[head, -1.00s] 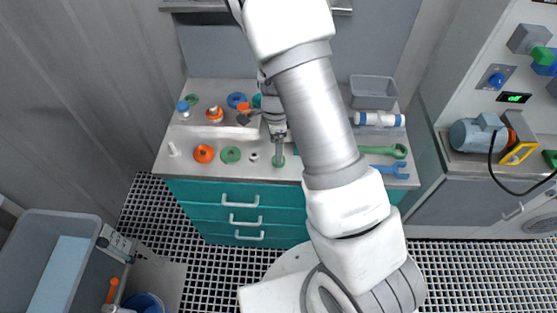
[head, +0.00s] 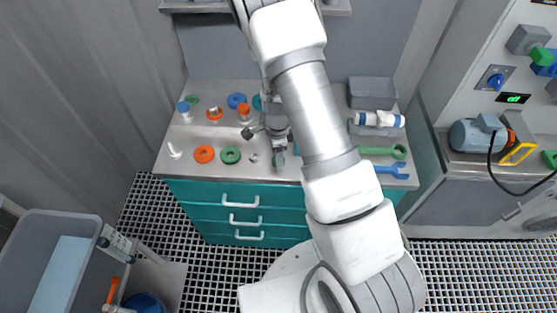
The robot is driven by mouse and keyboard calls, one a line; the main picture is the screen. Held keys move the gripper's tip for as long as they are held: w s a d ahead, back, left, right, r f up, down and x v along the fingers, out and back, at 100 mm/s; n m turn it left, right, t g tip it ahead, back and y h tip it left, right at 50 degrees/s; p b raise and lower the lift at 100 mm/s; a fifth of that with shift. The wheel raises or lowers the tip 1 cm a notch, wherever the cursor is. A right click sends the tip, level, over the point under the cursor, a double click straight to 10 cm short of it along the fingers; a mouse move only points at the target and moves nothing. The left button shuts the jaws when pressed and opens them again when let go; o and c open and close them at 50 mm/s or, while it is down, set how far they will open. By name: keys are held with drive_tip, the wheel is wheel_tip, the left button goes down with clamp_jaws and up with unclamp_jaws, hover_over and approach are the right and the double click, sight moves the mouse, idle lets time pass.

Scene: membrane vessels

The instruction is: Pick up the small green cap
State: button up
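A small green piece, which looks like the cap (head: 279,161), is on the front part of the grey worktop, right at the fingertips of my gripper (head: 279,153). The fingers point down at it and cover much of it. I cannot tell whether they are around it, touching it or just above it. The finger gap is too small and too hidden to read. A green ring (head: 230,155) lies further left on the worktop, and another green piece (head: 192,99) is at the back left.
An orange ring (head: 204,154) and a small metal nut (head: 253,158) lie left of my gripper. Green (head: 378,151) and blue (head: 392,171) wrenches, a white cylinder (head: 378,119) and a grey bin (head: 373,92) are on the right. Teal drawers (head: 240,215) are below.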

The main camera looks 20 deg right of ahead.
clamp_jaws()
drive_tip(key=shift+r, duration=0.15)
drive_tip(key=shift+r, duration=0.6)
wheel_tip(320, 180, up, 3)
drive_tip(key=s+d+r, duration=0.5)
drive_tip(key=s+r, duration=0.1)
drive_tip(key=s, duration=0.4)
drive_tip(key=shift+s+d+r+b, duration=0.15)
drive_tip(key=shift+s+r+b, duration=0.15)
drive_tip(key=shift+b, duration=0.1)
